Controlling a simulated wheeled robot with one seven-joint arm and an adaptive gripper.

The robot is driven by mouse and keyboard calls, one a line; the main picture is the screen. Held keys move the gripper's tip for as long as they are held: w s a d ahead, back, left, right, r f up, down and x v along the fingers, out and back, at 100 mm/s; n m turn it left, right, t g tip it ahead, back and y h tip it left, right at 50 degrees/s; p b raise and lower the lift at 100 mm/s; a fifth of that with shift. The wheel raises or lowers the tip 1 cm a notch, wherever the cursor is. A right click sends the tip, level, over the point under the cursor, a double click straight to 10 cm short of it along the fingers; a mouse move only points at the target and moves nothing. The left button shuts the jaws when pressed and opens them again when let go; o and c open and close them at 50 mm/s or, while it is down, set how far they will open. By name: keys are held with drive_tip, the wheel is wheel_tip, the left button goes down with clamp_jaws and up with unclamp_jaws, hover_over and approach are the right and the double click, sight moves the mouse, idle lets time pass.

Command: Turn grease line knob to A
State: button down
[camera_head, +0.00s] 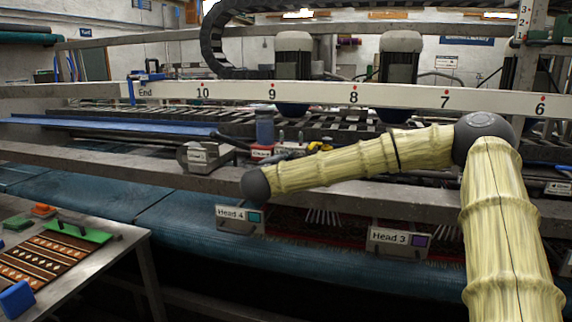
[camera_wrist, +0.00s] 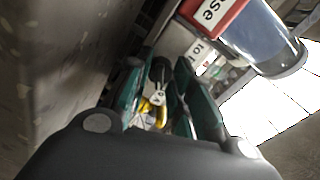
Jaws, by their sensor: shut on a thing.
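In the wrist view my gripper (camera_wrist: 163,82) has its two teal-lined fingers on either side of a small dark piece, which looks like the grease line knob (camera_wrist: 161,68). It is shut on it; the fingers hide most of the knob, and its pointing direction and any A mark cannot be read. A red block with a white label ending in "se" (camera_wrist: 216,12) is just beyond, with a clear cylinder (camera_wrist: 268,42) on it. In the head view the red block (camera_head: 262,154) and the blue-grey cylinder (camera_head: 265,126) stand on the machine rail, left of my forearm; the knob cannot be made out there.
Yellow-handled pliers (camera_wrist: 154,108) lie close beyond the fingers. A grey metal wall (camera_wrist: 45,80) runs along the left of the wrist view. In the head view a box with a label (camera_head: 205,154) sits on the rail, and a Head 4 sign (camera_head: 232,214) hangs below.

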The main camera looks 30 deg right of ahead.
drive_tip(key=shift+d+f, duration=0.1)
drive_tip(key=c, duration=1.2)
unclamp_jaws()
drive_tip(key=shift+s, duration=0.1)
drive_tip(key=v, duration=1.2)
